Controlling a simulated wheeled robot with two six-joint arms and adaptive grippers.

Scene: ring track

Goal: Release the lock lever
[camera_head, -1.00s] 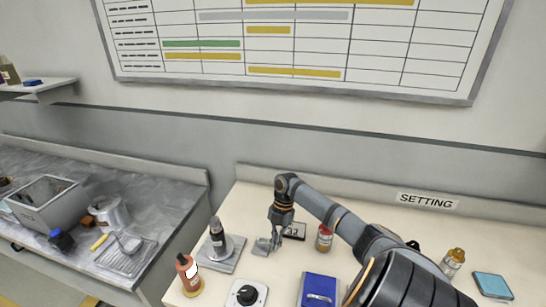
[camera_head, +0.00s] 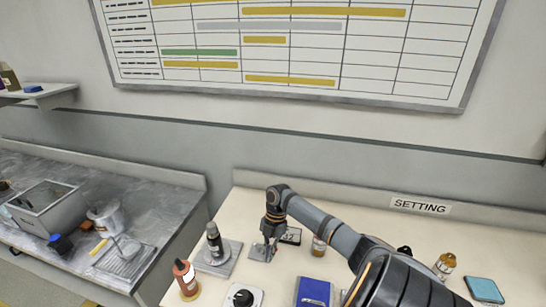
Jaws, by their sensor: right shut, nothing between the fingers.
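My right gripper (camera_head: 268,244) is shut and empty, pointing down over the back part of the cream table. It is right at a small grey metal plate (camera_head: 258,254), which it partly hides. Whether it touches the plate is too small to tell. No lever can be clearly made out on this plate. Just left, a grey base plate (camera_head: 230,262) bears an upright dark cylinder (camera_head: 214,240) on a round foot. A white box with a black knob (camera_head: 242,298) stands in front. My left gripper is not in view.
A red bottle (camera_head: 186,281), a blue box (camera_head: 314,292), an amber bottle (camera_head: 444,265) and a blue pad (camera_head: 484,290) are also on the table (camera_head: 350,270).

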